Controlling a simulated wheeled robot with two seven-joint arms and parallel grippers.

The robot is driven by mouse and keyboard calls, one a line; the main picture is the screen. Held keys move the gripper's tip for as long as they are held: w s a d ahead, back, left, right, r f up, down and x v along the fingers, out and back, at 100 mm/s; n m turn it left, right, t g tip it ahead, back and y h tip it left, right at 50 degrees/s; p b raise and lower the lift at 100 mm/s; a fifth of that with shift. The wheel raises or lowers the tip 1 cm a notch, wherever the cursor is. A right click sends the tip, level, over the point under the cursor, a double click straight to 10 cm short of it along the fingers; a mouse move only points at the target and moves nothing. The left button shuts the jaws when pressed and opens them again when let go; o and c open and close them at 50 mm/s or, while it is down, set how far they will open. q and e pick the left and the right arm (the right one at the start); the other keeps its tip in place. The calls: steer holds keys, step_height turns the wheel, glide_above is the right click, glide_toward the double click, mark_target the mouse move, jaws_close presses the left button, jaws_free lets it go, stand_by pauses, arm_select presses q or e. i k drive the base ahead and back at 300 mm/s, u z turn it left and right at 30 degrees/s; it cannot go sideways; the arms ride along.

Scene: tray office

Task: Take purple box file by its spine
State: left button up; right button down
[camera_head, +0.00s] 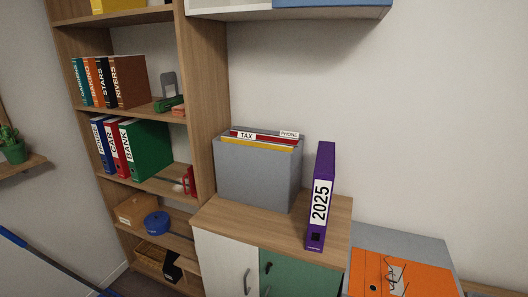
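The purple box file (325,165) stands upright on the wooden top of a low cabinet (272,229), near its right side. Its narrow spine faces me, with a white label (320,202) reading 2025 along it. The label and spine are not covered by anything. Neither of my grippers shows in the head view, so their state cannot be seen.
A grey file bin (255,180) with tabbed folders stands left of the box file, with a gap between. A tall shelf (207,100) with books and binders rises further left. An orange folder (405,277) with glasses lies at the lower right.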

mark_target(324, 173)
steer(key=u, duration=1.6)
steer(key=i, duration=1.9)
steer(key=z, duration=2.45)
